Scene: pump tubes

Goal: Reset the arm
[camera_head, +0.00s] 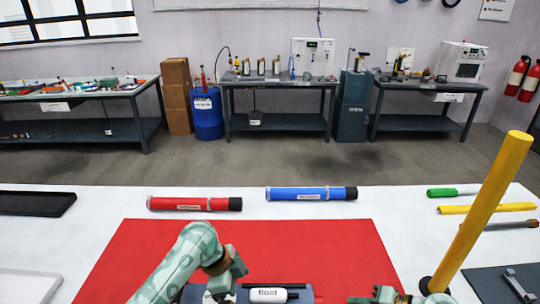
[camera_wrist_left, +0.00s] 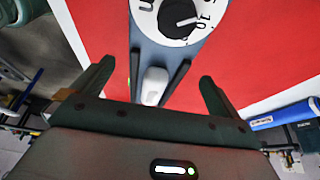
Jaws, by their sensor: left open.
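My left gripper (camera_head: 228,278) reaches in from the bottom left of the head view, over the red mat (camera_head: 330,245). In the left wrist view its two fingers (camera_wrist_left: 155,85) are spread apart. A grey device (camera_wrist_left: 142,45) with a white dial (camera_wrist_left: 182,14) lies beyond them, and a white knob-like piece (camera_wrist_left: 154,86) shows between them, with no contact visible. In the head view a white part marked "float" (camera_head: 268,294) sits beside this gripper. Part of my right gripper (camera_head: 385,296) shows at the bottom edge; its jaws are not clear.
A red tube (camera_head: 190,204) and a blue tube (camera_head: 300,193) lie behind the mat. A tall yellow pole (camera_head: 485,205) stands tilted at right. A green-handled tool (camera_head: 442,193) and a yellow tool (camera_head: 465,209) lie behind it. A black tray (camera_head: 35,204) is at left.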

